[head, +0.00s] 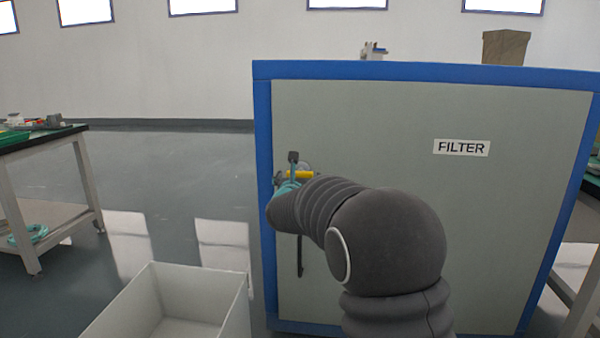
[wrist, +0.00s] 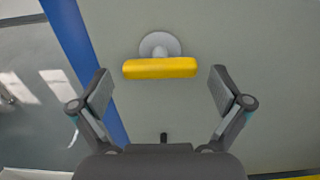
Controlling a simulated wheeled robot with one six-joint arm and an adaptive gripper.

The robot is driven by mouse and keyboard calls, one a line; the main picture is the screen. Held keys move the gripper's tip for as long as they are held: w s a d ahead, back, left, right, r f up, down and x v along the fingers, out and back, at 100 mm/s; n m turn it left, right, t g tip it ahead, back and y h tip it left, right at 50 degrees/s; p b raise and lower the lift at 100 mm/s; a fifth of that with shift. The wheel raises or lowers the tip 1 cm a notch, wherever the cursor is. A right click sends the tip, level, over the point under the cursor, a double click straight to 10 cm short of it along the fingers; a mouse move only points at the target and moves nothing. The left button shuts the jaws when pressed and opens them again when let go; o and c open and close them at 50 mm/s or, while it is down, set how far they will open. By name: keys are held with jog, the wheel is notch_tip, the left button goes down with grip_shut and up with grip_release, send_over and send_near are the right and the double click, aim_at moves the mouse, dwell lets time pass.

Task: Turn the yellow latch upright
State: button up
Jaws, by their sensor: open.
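The yellow latch (wrist: 160,68) is a short bar on a round grey mount (wrist: 160,45) on the panel face. It lies level, left to right, in the wrist view. In the head view the yellow latch (head: 299,174) shows near the panel's left edge, partly behind my arm. My gripper (wrist: 160,88) is open, with one finger to the left and one to the right of the latch. Neither finger appears to touch it. In the head view my gripper (head: 290,172) is at the latch, mostly hidden by my arm.
The grey panel (head: 430,220) has a blue frame and a FILTER label (head: 461,148). A dark vertical handle (head: 299,256) hangs below the latch. A white open bin (head: 135,305) stands on the floor at lower left. A workbench (head: 40,138) is at far left.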

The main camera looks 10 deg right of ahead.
aim_at(298, 168)
jog(key=shift+x, duration=1.25)
jog(key=shift+c, duration=0.3)
jog(key=c, duration=0.9)
jog(key=shift+c, duration=0.2)
